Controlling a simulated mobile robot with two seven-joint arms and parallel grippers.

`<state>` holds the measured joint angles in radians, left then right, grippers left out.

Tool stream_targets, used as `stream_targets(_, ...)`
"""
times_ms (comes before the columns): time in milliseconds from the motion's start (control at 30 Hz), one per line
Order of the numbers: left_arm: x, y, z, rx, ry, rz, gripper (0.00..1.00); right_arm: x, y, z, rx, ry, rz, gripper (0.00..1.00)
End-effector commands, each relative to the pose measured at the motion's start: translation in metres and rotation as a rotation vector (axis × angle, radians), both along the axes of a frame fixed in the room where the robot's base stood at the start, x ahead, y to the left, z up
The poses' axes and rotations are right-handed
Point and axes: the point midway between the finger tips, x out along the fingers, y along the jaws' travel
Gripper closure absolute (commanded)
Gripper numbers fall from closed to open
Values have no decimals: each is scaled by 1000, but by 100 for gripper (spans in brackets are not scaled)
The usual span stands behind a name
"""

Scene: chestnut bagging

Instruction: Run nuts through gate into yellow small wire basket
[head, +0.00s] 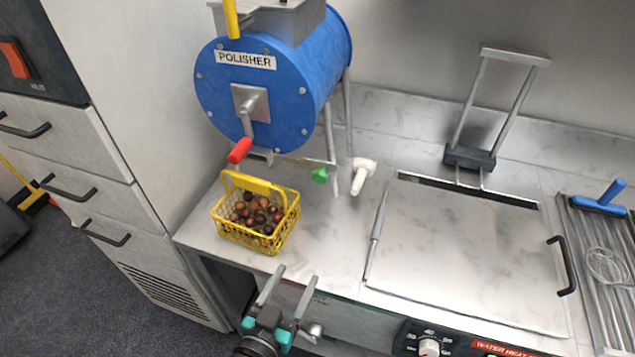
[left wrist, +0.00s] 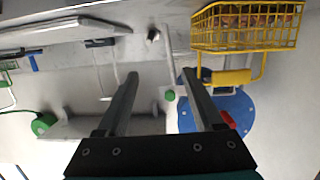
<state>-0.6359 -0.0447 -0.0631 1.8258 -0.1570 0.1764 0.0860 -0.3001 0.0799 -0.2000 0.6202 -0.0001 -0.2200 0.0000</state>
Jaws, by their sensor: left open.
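The yellow small wire basket (head: 232,233) stands on the steel counter below the front of the blue polisher (head: 215,90). Several brown nuts (head: 258,213) lie in it, and its yellow handle (head: 250,183) is up. The polisher has a crank with a red grip (head: 239,150) and a yellow lever (head: 231,18) on top. The gate itself I cannot make out clearly. My left gripper (head: 289,272) is open and empty in front of the counter, below and right of the basket. The left wrist view shows its two fingers (left wrist: 158,75) apart, with the basket (left wrist: 243,38) at upper right. My right gripper is not in view.
A green knob (head: 320,175) and a white-handled piece (head: 362,175) are right of the basket. A lidded steel water heater (head: 470,250) with a black handle fills the counter's right. A rack with a whisk (head: 608,265) is at far right. White drawers (head: 75,150) stand left.

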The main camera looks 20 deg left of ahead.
Motion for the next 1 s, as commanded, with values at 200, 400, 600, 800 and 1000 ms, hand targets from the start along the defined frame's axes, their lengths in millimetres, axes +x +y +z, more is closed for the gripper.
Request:
stream_targets(200,7,10,88,0,-174,28,31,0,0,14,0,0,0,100)
stream_targets(400,13,12,101,2,-207,33,31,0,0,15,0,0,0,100)
stream_targets(600,38,11,101,2,-207,32,31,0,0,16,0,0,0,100)
stream_targets(800,69,10,101,2,-206,32,31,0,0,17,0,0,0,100)
stream_targets(1000,101,9,100,1,-205,32,31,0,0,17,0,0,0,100)
